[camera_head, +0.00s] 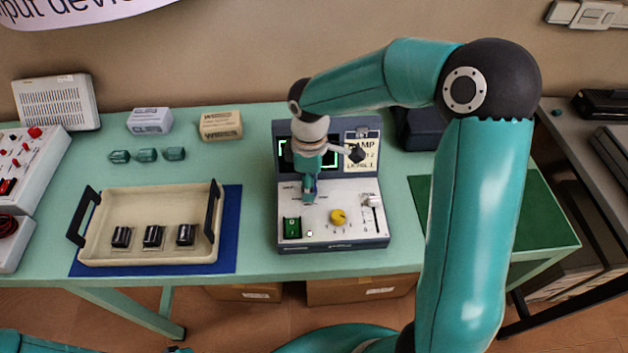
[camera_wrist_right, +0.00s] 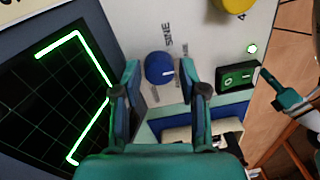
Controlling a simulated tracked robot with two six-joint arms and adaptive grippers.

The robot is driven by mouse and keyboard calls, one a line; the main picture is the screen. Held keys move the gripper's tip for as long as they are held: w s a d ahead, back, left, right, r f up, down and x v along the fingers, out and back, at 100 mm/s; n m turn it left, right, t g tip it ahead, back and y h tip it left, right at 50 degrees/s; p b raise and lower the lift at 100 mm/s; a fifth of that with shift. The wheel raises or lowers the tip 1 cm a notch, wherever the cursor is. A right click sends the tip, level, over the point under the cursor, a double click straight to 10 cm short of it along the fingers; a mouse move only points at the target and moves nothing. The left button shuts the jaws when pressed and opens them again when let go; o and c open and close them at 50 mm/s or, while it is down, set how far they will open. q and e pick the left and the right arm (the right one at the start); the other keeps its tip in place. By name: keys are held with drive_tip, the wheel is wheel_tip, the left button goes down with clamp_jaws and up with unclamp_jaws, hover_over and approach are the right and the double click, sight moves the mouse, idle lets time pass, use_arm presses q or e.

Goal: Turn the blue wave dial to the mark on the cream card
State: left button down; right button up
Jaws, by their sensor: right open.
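The blue wave dial (camera_wrist_right: 160,68) is on the console's pale panel, with a white pointer line on its face. The word SINE is printed near it; other labels are partly hidden. My right gripper (camera_wrist_right: 158,76) is open, one finger on each side of the dial. I cannot tell whether the fingers touch it. In the head view my right gripper (camera_head: 309,192) points down at the panel and covers the dial. The cream card (camera_head: 361,158) stands on the console, showing SET, AMP 2 and a partly hidden wave line. My left gripper (camera_wrist_right: 292,102) appears small in the wrist view, its jaws unclear.
The console has a yellow knob (camera_head: 338,216), a green switch (camera_head: 292,227), a slider (camera_head: 372,201) and a dark screen (camera_wrist_right: 70,100) with a green square-edged trace. A cream tray (camera_head: 150,256) with black parts is at left. A green mat (camera_head: 545,220) lies right.

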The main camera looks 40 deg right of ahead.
drive_tip(key=shift+f, duration=0.2)
clamp_jaws()
drive_tip(key=shift+d, duration=0.35)
drive_tip(key=shift+a, duration=0.25)
drive_tip(key=shift+a, duration=0.2)
idle(0.5)
unclamp_jaws()
